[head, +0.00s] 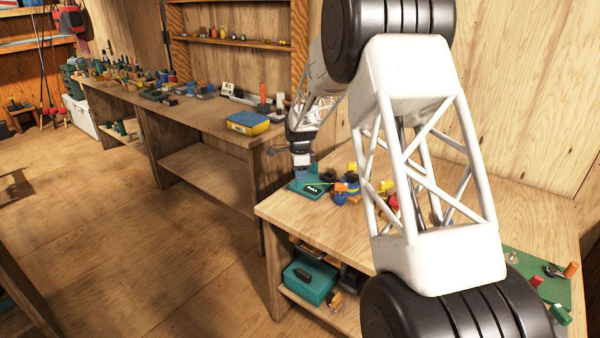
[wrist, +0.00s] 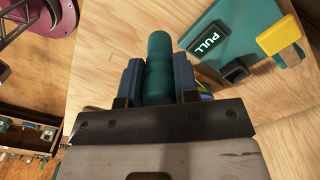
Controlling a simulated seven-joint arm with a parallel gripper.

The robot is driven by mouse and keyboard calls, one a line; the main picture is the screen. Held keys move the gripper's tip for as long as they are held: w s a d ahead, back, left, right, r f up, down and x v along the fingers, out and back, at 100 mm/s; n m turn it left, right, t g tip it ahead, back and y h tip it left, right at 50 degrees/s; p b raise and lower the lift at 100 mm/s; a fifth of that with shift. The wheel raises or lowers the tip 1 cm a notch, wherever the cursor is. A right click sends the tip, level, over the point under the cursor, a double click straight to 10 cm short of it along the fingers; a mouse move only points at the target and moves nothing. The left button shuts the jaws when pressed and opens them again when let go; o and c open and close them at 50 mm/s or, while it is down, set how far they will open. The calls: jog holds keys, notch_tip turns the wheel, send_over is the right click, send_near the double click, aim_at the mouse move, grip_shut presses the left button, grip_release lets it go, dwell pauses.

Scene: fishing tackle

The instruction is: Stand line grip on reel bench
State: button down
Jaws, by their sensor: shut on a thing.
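My gripper (wrist: 158,75) is shut on a dark green, ribbed cylinder, which I take to be the line grip (wrist: 159,50). It sits between the two blue fingers in the wrist view. The wooden bench (head: 300,218) is under my gripper, and its top also shows in the wrist view (wrist: 115,35). In the head view my gripper (head: 302,174) is low over the bench's far left corner, where the held piece is hard to make out. I cannot tell whether the line grip touches the bench.
A teal block with a black PULL label (wrist: 208,48) lies right beside my gripper, with a yellow piece (wrist: 280,37) on it. Colourful small items (head: 345,190) crowd the bench to the right. A purple round base (wrist: 55,20) is at the wrist view's upper left. The bench's front left is clear.

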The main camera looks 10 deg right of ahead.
jog(key=shift+f, duration=4.2)
jog(key=c, duration=0.8)
grip_release()
jog(key=shift+r, duration=0.1)
jog(key=shift+r, duration=3.75)
